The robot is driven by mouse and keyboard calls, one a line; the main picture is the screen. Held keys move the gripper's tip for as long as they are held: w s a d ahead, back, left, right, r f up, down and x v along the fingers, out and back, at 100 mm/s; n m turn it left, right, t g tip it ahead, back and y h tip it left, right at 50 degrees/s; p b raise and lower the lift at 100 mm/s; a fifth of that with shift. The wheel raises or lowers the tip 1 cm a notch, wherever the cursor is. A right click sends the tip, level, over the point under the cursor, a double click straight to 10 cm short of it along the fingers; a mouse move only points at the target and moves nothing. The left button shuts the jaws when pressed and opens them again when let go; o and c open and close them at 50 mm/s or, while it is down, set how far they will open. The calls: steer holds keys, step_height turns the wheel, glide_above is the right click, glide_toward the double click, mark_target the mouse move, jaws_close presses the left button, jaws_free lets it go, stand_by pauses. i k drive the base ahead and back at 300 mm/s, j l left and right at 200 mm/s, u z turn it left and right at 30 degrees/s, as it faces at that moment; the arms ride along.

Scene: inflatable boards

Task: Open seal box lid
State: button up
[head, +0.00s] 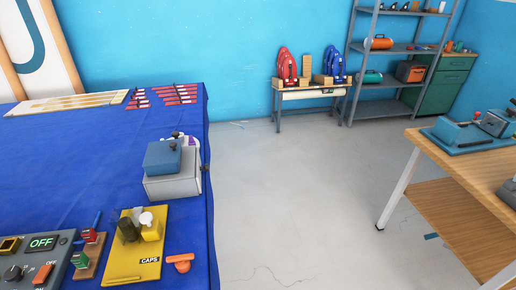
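A pale grey box (172,186) stands near the right edge of the blue-covered table. A smaller blue box-like piece (163,155) sits on top of it, with a small knob on its upper face. I cannot tell which part is the seal box or its lid, and no label on it is readable. A white and purple item (187,139) shows just behind it, partly hidden. My gripper is not in view.
The blue table (60,170) holds a control panel (35,262) reading OFF and a yellow CAPS tray (130,262). A wooden workbench (450,165) stands right, a low bench (310,93) and shelves (395,48) behind.

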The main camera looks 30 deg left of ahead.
mark_target(166, 153)
steer(key=i+l, duration=0.2)
steer(key=i, duration=0.15)
steer(key=i+l, duration=0.2)
steer(key=i, duration=0.2)
steer(key=i+l+z, duration=0.1)
steer(key=i, duration=0.25)
steer(key=i+u, duration=0.45)
steer(key=i+l+u, duration=0.1)
steer(key=i+u, duration=0.15)
steer(key=u, duration=0.2)
steer(key=i+l+u, duration=0.25)
steer(key=u, duration=0.2)
steer(key=i+l+u, duration=0.15)
steer(key=u, duration=0.3)
steer(key=i+l+u, duration=0.25)
steer(key=u, duration=0.25)
steer(key=i+l+u, duration=0.3)
steer(key=u, duration=0.15)
steer(key=i+l+u, duration=0.1)
steer(key=l+u, duration=0.35)
steer(key=i+l+u, duration=0.2)
steer(key=l+u, duration=0.2)
steer(key=l, duration=0.25)
